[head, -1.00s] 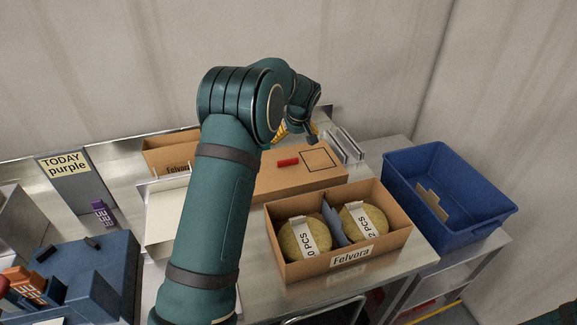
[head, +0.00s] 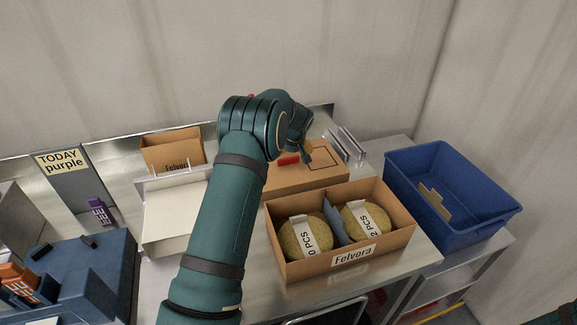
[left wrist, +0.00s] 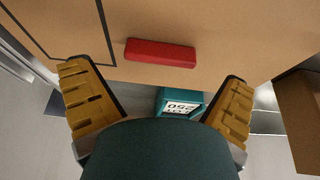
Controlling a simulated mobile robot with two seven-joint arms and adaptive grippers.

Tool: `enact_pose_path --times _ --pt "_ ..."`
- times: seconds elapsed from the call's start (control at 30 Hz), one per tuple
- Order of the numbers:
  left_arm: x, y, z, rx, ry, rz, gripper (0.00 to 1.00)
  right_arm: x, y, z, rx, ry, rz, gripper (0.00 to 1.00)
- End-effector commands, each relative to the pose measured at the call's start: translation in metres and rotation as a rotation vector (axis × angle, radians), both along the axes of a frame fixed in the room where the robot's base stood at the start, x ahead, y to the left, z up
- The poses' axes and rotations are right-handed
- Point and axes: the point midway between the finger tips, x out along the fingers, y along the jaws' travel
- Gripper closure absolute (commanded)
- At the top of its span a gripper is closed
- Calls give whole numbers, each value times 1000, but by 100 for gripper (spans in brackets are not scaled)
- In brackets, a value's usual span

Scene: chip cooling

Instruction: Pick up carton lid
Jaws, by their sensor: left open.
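The carton lid (head: 278,181) is a flat brown cardboard piece with a red bar handle (head: 288,159) and a printed black outline. It lies on the steel table behind the open carton (head: 290,271). My left gripper (head: 307,151) is above the lid, partly hidden by my own arm. In the left wrist view the open yellow fingers (left wrist: 158,100) are apart with nothing between them touching. The red handle (left wrist: 160,53) lies ahead of the fingertips, about midway between them. My right gripper does not show.
A blue bin (head: 478,222) stands at right. A smaller carton (head: 172,151), a white tray (head: 165,240) and a "TODAY purple" sign (head: 62,160) are at left. A teal block (left wrist: 180,101) shows near the lid edge.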

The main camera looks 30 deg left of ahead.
Motion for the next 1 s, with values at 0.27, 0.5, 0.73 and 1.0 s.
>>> enact_pose_path --times 0.27,0.5,0.73,1.0 --pt "7 10 -33 0 1 1 0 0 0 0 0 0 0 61" --pt "8 11 -34 0 0 0 0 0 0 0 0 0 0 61" --pt "8 11 -34 0 0 0 58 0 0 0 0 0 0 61" --pt "8 11 -33 0 0 1 58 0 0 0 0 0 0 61"
